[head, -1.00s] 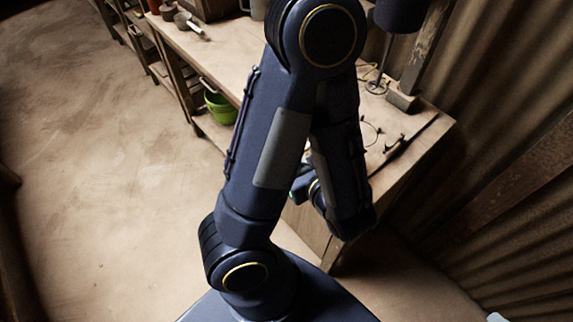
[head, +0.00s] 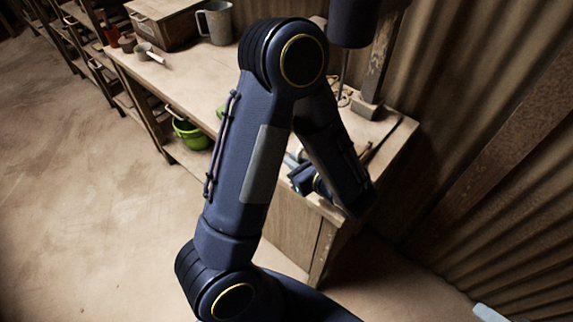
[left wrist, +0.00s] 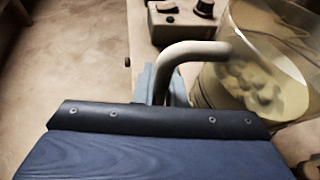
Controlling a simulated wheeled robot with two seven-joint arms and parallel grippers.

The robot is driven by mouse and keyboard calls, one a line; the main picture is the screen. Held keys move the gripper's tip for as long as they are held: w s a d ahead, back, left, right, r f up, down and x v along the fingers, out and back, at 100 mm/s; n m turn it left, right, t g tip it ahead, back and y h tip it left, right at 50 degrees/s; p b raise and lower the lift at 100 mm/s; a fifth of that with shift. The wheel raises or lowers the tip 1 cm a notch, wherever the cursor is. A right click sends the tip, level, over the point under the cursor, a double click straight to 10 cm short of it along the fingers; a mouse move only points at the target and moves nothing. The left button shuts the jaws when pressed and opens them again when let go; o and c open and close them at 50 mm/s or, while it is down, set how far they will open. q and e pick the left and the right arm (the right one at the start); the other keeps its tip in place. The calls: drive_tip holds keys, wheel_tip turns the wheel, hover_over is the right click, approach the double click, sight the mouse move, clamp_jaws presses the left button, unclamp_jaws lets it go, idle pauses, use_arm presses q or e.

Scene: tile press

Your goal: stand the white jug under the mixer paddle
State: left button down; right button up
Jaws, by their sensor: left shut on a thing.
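In the left wrist view, my left gripper (left wrist: 165,86) is shut on the pale curved handle (left wrist: 190,50) of the jug (left wrist: 262,85). The jug's wall looks see-through there, with pale lumpy stuff inside. In the head view my left gripper (head: 302,180) is at the near edge of the bench, partly behind my own arm, and I cannot make out the jug. The mixer's dark head (head: 353,22) hangs from a post (head: 383,55) at the bench's right end. My right gripper is not in view.
The wooden bench (head: 185,82) runs to the back left, bearing a grey metal jug (head: 217,24) and a wooden box (head: 165,22). A green bowl (head: 190,134) sits on its lower shelf. A control box with knobs (left wrist: 180,22) is beyond the handle. A corrugated wall (head: 450,90) stands behind.

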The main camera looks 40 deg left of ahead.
use_arm(q)
drive_tip(key=shift+w+d+p, duration=0.2)
drive_tip(key=shift+w+p, duration=0.2)
drive_tip(key=shift+w, duration=2.65)
drive_tip(key=shift+w+f, duration=0.2)
drive_tip(key=shift+f+b, duration=0.2)
drive_tip(key=shift+b, duration=0.25)
drive_tip(key=shift+s+f, duration=0.1)
drive_tip(key=shift+f, duration=0.1)
drive_tip(key=c, duration=1.4)
unclamp_jaws()
drive_tip(key=shift+d+f+b, duration=0.1)
drive_tip(key=shift+b, duration=0.2)
